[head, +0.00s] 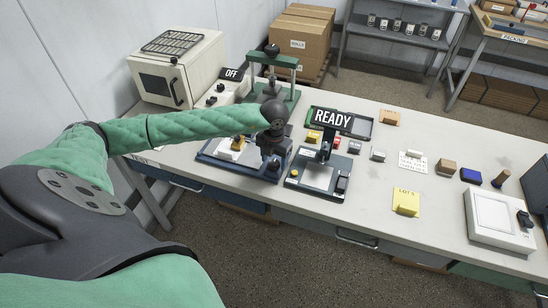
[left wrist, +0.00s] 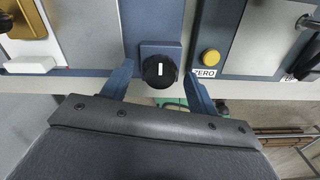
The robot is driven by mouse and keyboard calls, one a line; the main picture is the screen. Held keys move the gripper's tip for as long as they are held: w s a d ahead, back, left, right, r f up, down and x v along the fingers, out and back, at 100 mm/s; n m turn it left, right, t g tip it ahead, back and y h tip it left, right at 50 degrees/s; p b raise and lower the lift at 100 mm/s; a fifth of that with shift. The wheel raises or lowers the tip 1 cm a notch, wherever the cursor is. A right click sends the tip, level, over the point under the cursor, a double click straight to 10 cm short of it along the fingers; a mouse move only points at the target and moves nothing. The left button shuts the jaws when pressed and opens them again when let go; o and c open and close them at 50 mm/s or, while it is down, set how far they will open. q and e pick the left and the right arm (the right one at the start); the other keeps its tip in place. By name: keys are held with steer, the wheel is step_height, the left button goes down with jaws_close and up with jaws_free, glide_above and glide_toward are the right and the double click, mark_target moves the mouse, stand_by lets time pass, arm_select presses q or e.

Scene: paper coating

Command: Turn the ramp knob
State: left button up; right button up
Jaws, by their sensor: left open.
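The ramp knob, a round black knob (left wrist: 158,71) with a white mark, sits on a blue block at the front edge of a blue device, seen in the left wrist view. Its mark stands upright in that view. My left gripper (left wrist: 160,82) is open, with one blue-grey finger on each side of the knob. I cannot tell whether either finger touches it. In the head view the blue device (head: 208,153) lies on the bench, and my left wrist hangs over its right end, hiding much of the knob area. My right gripper is not in view.
Just right of the blue device stands a second device (head: 318,178) with a yellow button labelled ZERO (left wrist: 210,57). A READY sign (head: 333,119) and a green press (head: 285,92) stand behind. A yellow LOT 5 card (head: 406,202) lies on the bench (head: 370,215) to the right.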

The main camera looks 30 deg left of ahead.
arm_select(q)
steer(key=shift+f, duration=0.35)
steer(key=shift+c, duration=0.5)
steer(key=c, duration=0.9)
